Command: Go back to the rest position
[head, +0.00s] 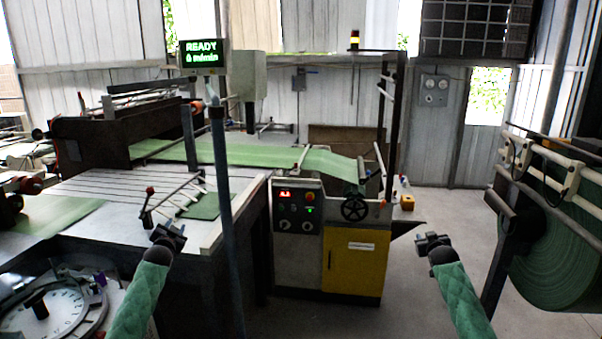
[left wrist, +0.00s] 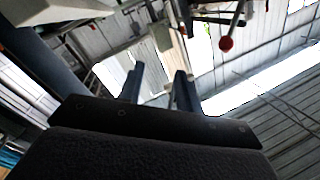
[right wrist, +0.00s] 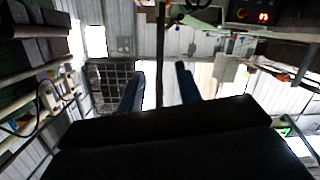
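My left gripper (head: 172,236) is raised in front of the table of the sack converting machine (head: 120,188). In the left wrist view its two fingers (left wrist: 158,90) stand apart with nothing between them. My right gripper (head: 433,242) is raised over the floor, between the yellow cabinet (head: 352,262) and the large green roll (head: 560,245). In the right wrist view its fingers (right wrist: 160,88) are also apart and empty. Both green-sleeved forearms reach up from the bottom of the head view. Neither gripper visibly touches anything.
A display (head: 201,53) reads READY and 0 m/min. A blue post (head: 222,200) stands right of my left gripper. A control panel (head: 298,206) and handwheel (head: 355,208) are at the machine's end. A round dial (head: 38,312) is at lower left. Floor (head: 445,210) around my right gripper is clear.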

